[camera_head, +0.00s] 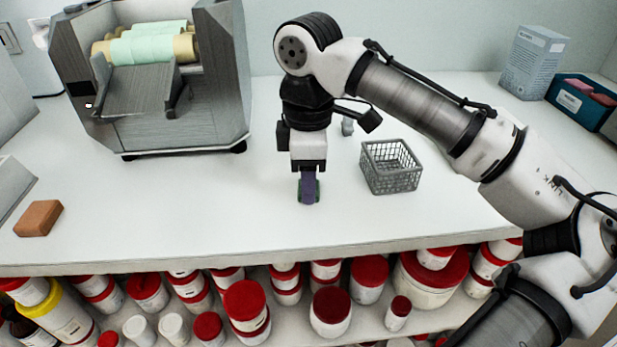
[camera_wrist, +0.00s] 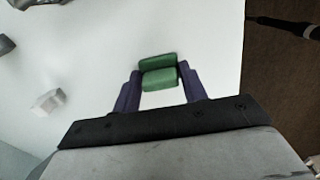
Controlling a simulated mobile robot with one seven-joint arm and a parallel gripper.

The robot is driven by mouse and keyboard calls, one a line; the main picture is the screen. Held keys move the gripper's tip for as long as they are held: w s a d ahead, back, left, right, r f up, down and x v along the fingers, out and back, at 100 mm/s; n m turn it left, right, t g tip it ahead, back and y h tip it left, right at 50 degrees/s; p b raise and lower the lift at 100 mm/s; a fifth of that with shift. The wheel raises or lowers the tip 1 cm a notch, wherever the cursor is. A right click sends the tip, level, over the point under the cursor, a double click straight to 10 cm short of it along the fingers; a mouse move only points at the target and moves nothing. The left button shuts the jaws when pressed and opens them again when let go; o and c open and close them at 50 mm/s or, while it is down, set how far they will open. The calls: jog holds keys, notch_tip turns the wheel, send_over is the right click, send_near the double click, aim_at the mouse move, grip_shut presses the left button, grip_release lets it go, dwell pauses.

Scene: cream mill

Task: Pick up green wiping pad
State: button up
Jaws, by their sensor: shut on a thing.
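The green wiping pad (camera_wrist: 158,76) shows in the wrist view between the two purple fingers of my gripper (camera_wrist: 160,84). The fingers press on its left and right sides. In the head view my gripper (camera_head: 309,188) points down over the white counter, left of the wire basket, and only thin green edges of the pad show beside the purple fingers. I cannot tell whether the pad still touches the counter.
A grey wire basket (camera_head: 391,167) stands right of my gripper. A steel mill with rollers (camera_head: 160,80) stands at the back left. A brown block (camera_head: 39,218) lies at the left. A carton (camera_head: 534,62) and a teal box (camera_head: 580,103) are at the back right. Jars fill the shelf below.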

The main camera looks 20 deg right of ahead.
notch_tip(320, 180, up, 20)
jog(key=p, duration=2)
jog(key=shift+f, duration=0.1)
jog(key=shift+o, duration=1.2)
jog(key=shift+c, duration=0.9)
jog(key=shift+s, duration=0.1)
